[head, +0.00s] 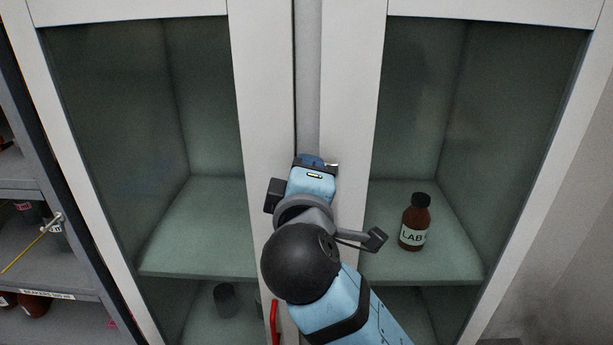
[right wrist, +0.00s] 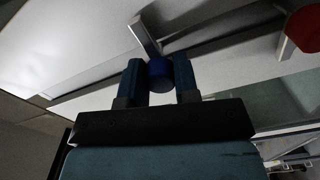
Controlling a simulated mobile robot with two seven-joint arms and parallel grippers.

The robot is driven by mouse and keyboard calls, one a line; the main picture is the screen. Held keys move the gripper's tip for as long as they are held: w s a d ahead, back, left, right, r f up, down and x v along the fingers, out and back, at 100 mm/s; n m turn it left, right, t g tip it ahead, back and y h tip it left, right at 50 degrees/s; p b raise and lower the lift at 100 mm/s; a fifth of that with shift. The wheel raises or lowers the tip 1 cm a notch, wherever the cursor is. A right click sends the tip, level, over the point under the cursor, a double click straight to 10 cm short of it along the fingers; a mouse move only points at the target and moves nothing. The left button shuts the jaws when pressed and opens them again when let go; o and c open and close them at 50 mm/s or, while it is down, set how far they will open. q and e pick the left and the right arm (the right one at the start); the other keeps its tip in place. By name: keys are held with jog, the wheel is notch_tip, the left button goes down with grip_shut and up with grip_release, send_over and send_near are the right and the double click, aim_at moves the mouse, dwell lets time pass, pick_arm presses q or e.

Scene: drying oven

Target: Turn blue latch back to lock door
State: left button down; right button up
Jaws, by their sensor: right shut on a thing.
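The blue latch (right wrist: 160,74) sits between the two fingers of my right gripper (right wrist: 159,82) in the right wrist view. The fingers are shut on it, and a metal bar (right wrist: 146,36) extends from it across the door. In the head view my right gripper (head: 313,165) is at the seam between the two white doors, and a bit of blue and metal shows at its tip. The gripper hides most of the latch there. The left door (head: 268,110) and right door (head: 352,90) stand side by side. My left gripper is not in view.
A brown bottle (head: 414,224) stands on the shelf behind the right door's glass. A red handle (head: 274,322) shows low on the left door. A grey shelf rack (head: 60,265) with lab items stands at the far left. A wall is at the right.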

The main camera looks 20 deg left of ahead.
dwell(0.5)
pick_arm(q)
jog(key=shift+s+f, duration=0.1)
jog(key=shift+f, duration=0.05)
pick_arm(e)
jog(key=o, duration=0.9)
